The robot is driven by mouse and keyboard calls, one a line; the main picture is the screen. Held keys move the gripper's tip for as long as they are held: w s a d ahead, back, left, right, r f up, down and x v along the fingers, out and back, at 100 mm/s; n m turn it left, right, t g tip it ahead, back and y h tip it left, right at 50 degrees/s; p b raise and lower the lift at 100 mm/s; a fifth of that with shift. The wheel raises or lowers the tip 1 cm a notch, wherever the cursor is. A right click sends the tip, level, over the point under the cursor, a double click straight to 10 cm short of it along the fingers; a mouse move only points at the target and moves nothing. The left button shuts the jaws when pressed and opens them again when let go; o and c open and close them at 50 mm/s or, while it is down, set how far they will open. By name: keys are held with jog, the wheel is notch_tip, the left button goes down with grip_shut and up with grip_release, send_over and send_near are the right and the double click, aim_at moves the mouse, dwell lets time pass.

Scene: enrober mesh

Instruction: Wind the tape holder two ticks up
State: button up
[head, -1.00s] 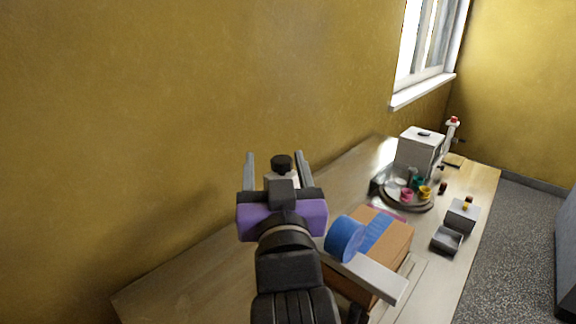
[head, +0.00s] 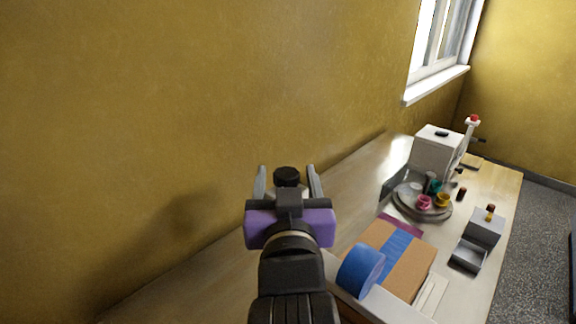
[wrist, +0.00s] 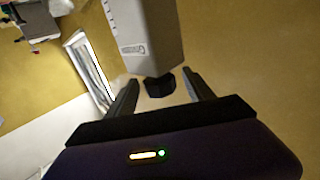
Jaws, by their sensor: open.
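A black knob (head: 287,177) on a pale body shows just beyond my wrist in the head view. In the wrist view the dark knob (wrist: 159,85) sits at the end of a pale grey housing (wrist: 145,35) with small lettering. My gripper (head: 287,168) is open, one finger on each side of the knob. The wrist view shows gaps between the knob and both fingers (wrist: 161,80). A blue tape roll (head: 361,270) stands by a cardboard box (head: 408,265) with a blue strip. I cannot tell which part is the tape holder; my wrist hides much of the pale body.
The wooden table (head: 330,195) runs along a yellow wall (head: 200,100). A white machine (head: 437,152) and a round tray (head: 440,214) with coloured cups stand farther back. A grey box (head: 487,227) and an open grey tray (head: 468,254) lie at the right.

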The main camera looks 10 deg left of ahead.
jog(key=shift+w, duration=0.2)
grip_shut()
jog(key=shift+d+r+n+y+p, duration=0.1)
jog(key=shift+n+y+p, duration=0.3)
jog(key=shift+y+p, duration=0.35)
jog(key=n+g+y+p, duration=0.1)
jog(key=n+y+p, duration=0.1)
jog(key=y+p, duration=0.1)
jog(key=shift+w, duration=0.1)
jog(key=shift+n+g+y+p, duration=0.85)
jog(key=shift+n+y, duration=0.25)
jog(key=shift+y, duration=0.25)
jog(key=shift+n+g+y, duration=0.25)
jog(key=shift+n+y, duration=0.05)
jog(key=shift+y, duration=0.1)
jog(key=shift+n+g+y, duration=0.3)
jog(key=shift+y, duration=0.1)
